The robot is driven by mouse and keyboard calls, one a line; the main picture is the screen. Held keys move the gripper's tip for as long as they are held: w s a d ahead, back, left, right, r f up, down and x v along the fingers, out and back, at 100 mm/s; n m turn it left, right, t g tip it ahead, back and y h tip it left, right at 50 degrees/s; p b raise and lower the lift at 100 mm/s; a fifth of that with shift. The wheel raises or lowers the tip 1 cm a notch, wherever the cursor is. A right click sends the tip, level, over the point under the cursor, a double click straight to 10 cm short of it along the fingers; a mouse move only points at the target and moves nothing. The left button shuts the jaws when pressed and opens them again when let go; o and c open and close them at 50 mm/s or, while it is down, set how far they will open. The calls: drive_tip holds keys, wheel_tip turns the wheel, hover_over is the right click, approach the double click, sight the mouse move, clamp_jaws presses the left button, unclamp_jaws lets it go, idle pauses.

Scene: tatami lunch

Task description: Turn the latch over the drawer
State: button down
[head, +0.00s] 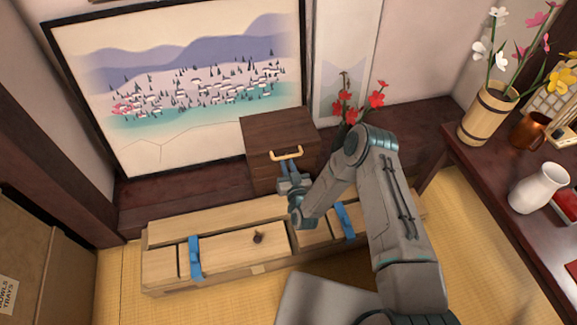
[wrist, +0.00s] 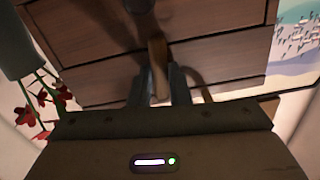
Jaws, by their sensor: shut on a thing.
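A small dark-brown wooden cabinet (head: 262,131) with drawers stands on the dark ledge at the back; its drawer fronts (wrist: 90,30) fill much of the wrist view. A pale tan bar (head: 286,154), apparently the latch, lies across the upper front of the cabinet in the head view. My gripper (head: 287,170) reaches up to it from below and in front. In the wrist view my gripper (wrist: 160,88) is shut on the latch (wrist: 157,62), with one finger on each side of it. The fingers partly hide the latch, and its pivot is hard to make out.
A long pale wooden box (head: 220,250) with blue straps lies on the tatami before the cabinet. Red flowers (head: 358,103) stand close to the cabinet's right. A framed landscape picture (head: 180,75) is behind. A table with a white vase (head: 538,187) is at right.

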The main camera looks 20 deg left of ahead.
drive_tip(key=shift+d+n, duration=0.1)
drive_tip(key=shift+n, duration=0.5)
drive_tip(key=shift+f, duration=0.1)
drive_tip(key=c, duration=1.4)
unclamp_jaws()
drive_tip(key=shift+o, duration=0.2)
drive_tip(key=shift+s, duration=0.1)
drive_tip(key=shift+s+d, duration=0.1)
drive_tip(key=shift+s, duration=0.1)
drive_tip(key=p+v, duration=0.3)
drive_tip(key=v, duration=1)
drive_tip(key=shift+p, duration=0.35)
drive_tip(key=shift+s, duration=0.1)
